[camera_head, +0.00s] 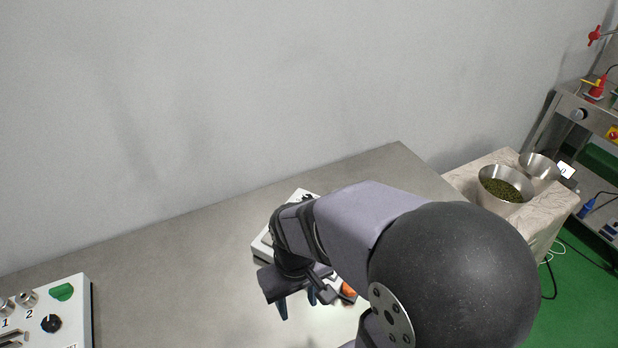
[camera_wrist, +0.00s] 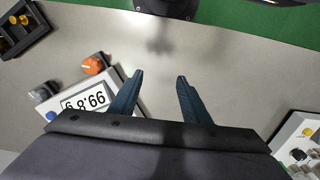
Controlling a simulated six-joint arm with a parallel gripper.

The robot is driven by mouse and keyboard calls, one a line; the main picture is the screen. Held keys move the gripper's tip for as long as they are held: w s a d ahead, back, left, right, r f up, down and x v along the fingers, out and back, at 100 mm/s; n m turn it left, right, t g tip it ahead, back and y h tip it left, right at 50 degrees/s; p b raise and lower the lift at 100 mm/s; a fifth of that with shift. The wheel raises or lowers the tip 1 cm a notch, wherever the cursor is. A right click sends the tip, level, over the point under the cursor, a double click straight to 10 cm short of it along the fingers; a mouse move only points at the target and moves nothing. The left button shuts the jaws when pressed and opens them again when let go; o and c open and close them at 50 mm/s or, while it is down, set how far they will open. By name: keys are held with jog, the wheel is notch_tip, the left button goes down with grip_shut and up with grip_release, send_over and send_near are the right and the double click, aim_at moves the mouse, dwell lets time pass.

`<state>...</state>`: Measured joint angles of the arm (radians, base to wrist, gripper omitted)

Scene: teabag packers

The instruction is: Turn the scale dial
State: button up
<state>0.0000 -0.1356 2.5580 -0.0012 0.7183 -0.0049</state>
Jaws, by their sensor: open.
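The scale is a white box with a lit digit display (camera_wrist: 86,104), upside down in the wrist view. An orange knob (camera_wrist: 95,64) stands at its edge, with a dark grey knob (camera_wrist: 42,92) and a small blue button (camera_wrist: 51,115) beside the display. In the head view my arm hides most of the white box (camera_head: 259,248); the orange knob (camera_head: 348,290) shows to the right of my gripper. My gripper (camera_head: 298,303) is open and empty above the table. In the wrist view its fingers (camera_wrist: 160,76) are apart, beside the display and touching no knob.
A white control panel (camera_head: 75,297) with a black dial (camera_head: 51,323) and green button (camera_head: 62,292) is at the head view's lower left. A dark tray (camera_wrist: 22,28) is at the wrist view's upper left. Metal bowls (camera_head: 504,190) stand on a side table at right. Grey table between is bare.

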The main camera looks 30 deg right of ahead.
jog(key=w+d+r+p, duration=0.1)
jog(key=w+r+p, duration=0.25)
jog(key=r, duration=0.25)
jog(key=w+r+p, duration=0.2)
jog(key=r+p, duration=0.3)
jog(key=r, duration=0.2)
jog(key=w+d+f+n+t+b, duration=0.1)
jog(key=w+d+f+b, duration=0.3)
jog(key=w+d+b, duration=0.3)
jog(key=w+d+f+n+t+y+b, duration=0.1)
jog(key=w+d+f+t+b, duration=0.1)
jog(key=w+d+f+b, duration=0.45)
jog(key=w+d+f+n+t+b, duration=0.1)
jog(key=w+d+n+b, duration=0.1)
jog(key=w+d+b, duration=0.45)
jog(key=shift+w+a+f+p, duration=0.15)
jog(key=shift+w+a+f, duration=0.3)
jog(key=shift+w+f, duration=0.6)
jog(key=shift+w+a+f+p, duration=0.2)
jog(key=shift+w+a+f, duration=0.2)
jog(key=shift+w+f, duration=0.65)
jog(key=shift+w+a+f+p, duration=0.15)
jog(key=shift+w+a+f, duration=0.4)
jog(key=shift+f, duration=0.9)
jog(key=shift+d, duration=0.1)
jog(key=c, duration=1)
